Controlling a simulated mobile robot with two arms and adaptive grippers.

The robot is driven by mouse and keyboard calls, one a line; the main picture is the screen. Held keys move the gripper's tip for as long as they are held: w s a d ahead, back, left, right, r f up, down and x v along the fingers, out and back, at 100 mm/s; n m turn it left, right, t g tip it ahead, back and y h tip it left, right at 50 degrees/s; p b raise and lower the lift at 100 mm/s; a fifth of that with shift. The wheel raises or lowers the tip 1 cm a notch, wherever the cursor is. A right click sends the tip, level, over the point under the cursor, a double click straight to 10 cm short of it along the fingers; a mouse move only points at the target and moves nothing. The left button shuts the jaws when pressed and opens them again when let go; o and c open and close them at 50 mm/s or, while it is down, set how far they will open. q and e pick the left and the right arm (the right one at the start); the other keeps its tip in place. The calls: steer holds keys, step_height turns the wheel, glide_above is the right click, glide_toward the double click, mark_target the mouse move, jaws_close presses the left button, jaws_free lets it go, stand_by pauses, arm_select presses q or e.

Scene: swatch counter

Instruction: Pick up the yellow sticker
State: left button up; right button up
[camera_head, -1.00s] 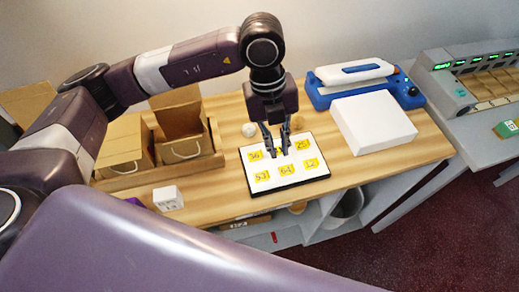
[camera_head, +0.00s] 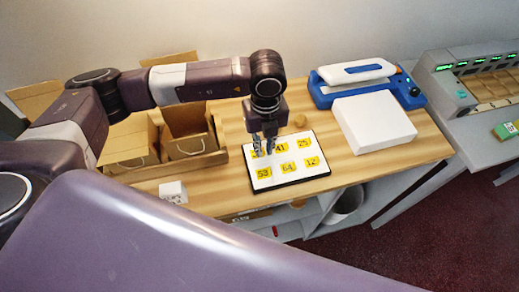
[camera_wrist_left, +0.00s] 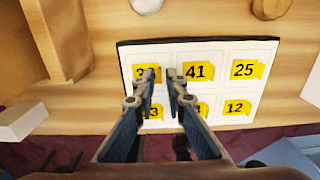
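Several yellow stickers with black numbers lie in two rows on a white board with a dark edge (camera_head: 276,172). The 41 sticker (camera_head: 281,147), 25 sticker (camera_head: 304,143), 53 sticker (camera_head: 263,173), 64 sticker (camera_head: 287,168) and 12 sticker (camera_head: 311,162) show. My left gripper (camera_head: 264,153) points down over the board's back left part. In the left wrist view its fingertips (camera_wrist_left: 160,74) are apart with nothing between them, between the partly covered 36 sticker (camera_wrist_left: 139,72) and the 41 sticker (camera_wrist_left: 197,71). The fingers partly hide the 53 and 64 stickers there. My right gripper is not in view.
Open cardboard boxes (camera_head: 190,146) stand left of the board and a small white block (camera_head: 173,192) at the front left. A white slab (camera_head: 374,122) and a blue machine (camera_head: 322,95) are at the right. A round wooden piece (camera_head: 300,120) stands behind the board.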

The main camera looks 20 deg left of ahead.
arm_select(q)
steer(key=shift+c, duration=0.3)
jaws_close()
steer(key=shift+r, duration=0.15)
steer(key=shift+w+r, duration=0.1)
steer(key=shift+r, duration=0.6)
step_height(320, 180, up, 17)
steer(key=b, duration=0.4)
step_height(320, 180, up, 5)
steer(key=p, duration=0.3)
glide_above(265, 152)
steer(key=shift+a+r, duration=0.1)
steer(key=shift+r, duration=0.1)
